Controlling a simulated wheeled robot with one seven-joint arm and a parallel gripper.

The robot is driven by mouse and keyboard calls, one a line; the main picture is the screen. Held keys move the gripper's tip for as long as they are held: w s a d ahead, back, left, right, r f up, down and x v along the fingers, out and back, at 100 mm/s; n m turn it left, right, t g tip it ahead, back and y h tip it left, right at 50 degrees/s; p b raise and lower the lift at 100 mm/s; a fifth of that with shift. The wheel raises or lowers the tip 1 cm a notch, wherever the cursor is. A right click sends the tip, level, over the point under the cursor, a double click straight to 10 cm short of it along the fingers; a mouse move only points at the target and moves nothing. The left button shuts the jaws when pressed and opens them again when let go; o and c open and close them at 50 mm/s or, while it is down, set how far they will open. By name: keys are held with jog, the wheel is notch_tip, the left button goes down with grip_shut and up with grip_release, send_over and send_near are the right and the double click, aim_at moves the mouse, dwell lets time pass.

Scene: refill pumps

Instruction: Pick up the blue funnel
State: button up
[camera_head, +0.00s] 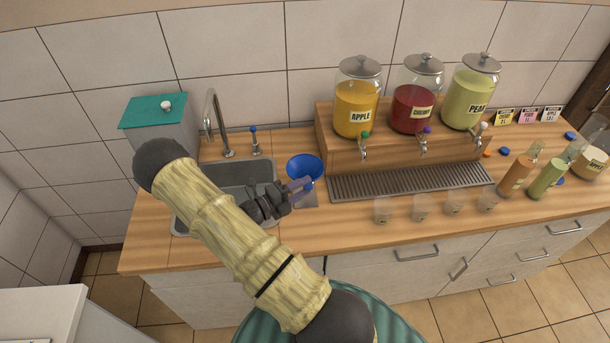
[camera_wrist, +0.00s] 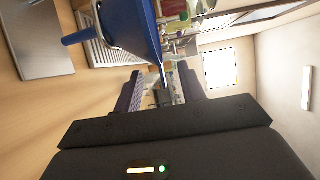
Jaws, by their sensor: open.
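The blue funnel (camera_head: 305,166) is right of the sink, wide mouth up. It also shows at the top of the wrist view (camera_wrist: 132,22), with its narrow spout towards the counter. My gripper (camera_head: 300,184) is at the funnel's near side in the head view. In the wrist view my gripper's fingers (camera_wrist: 160,88) are apart, and the funnel's rim edge shows just beyond the tips, near the gap. I cannot tell whether they touch it.
The sink (camera_head: 215,180) and tap (camera_head: 213,125) are to the left. Right of the funnel are the drip tray (camera_head: 410,180), a wooden stand with three drink dispensers (camera_head: 357,100), and several clear cups (camera_head: 383,210) along the front. Bottles (camera_head: 515,172) stand at the far right.

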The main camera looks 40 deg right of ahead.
aim_at(315, 179)
jog(key=d+p, duration=0.3)
jog(key=d, duration=0.1)
jog(key=shift+d, duration=0.15)
jog(key=shift+d+f, duration=0.15)
jog(key=shift+d, duration=0.3)
jog(key=shift+c, duration=0.4)
